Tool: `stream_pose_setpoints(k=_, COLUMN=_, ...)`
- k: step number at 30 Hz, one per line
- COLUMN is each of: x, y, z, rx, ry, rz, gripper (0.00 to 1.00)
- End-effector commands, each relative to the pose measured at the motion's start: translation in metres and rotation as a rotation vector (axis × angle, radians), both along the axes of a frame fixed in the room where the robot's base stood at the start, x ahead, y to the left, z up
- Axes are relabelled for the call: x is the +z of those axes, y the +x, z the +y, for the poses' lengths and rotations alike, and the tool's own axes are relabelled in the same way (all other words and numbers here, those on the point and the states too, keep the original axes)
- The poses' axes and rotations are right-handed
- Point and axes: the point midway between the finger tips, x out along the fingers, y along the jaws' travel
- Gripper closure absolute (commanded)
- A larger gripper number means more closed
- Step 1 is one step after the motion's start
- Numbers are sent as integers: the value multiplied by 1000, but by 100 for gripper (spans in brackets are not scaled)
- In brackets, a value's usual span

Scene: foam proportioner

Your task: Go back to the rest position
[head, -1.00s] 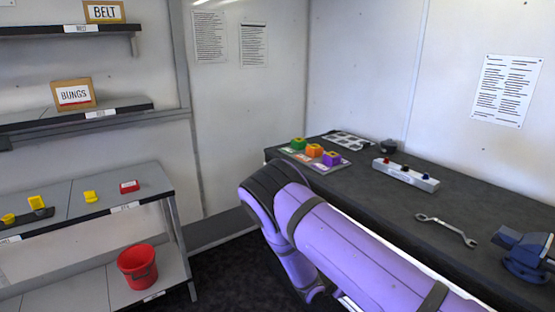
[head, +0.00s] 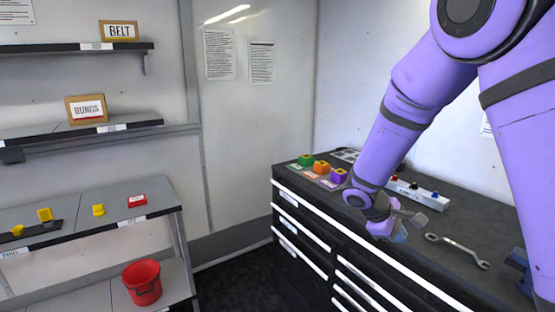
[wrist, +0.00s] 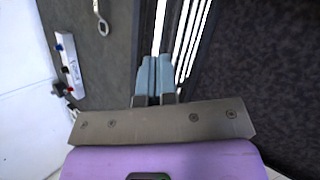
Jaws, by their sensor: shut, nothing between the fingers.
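My purple arm reaches in from the upper right in the head view and bends down over the front of the dark workbench (head: 455,222). My gripper (head: 401,236) hangs near the bench's front edge, to the left of the wrench (head: 458,251). In the wrist view my gripper (wrist: 153,78) has its two blue-grey fingers side by side, shut and empty. They point over the bench's front edge and drawer fronts. Part of the bench is hidden behind my arm.
Green, orange and purple blocks (head: 321,167) sit at the bench's far end. A grey block with coloured knobs (head: 425,196) lies behind my gripper. A blue vise (head: 522,268) is at the right. Shelves and a red bucket (head: 142,282) stand left. The floor between is clear.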

Motion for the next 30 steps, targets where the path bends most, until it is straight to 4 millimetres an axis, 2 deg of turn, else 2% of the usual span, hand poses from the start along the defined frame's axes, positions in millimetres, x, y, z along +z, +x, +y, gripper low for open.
stream_pose_setpoints(k=1, x=16, y=-8, z=-4, rx=-35, ry=35, rz=-28, gripper=100)
stream_pose_setpoints(k=3, x=34, y=-19, z=-7, rx=-80, ry=80, rz=-59, gripper=100)
stream_pose_setpoints(k=15, x=122, y=-93, z=-21, rx=-308, ry=338, rz=-239, gripper=100)
stream_pose_setpoints(k=21, x=157, y=-135, z=-23, rx=-401, ry=463, rz=-334, gripper=100)
stream_pose_setpoints(k=30, x=197, y=-201, z=-18, rx=-516, ry=644, rz=-481, gripper=100)
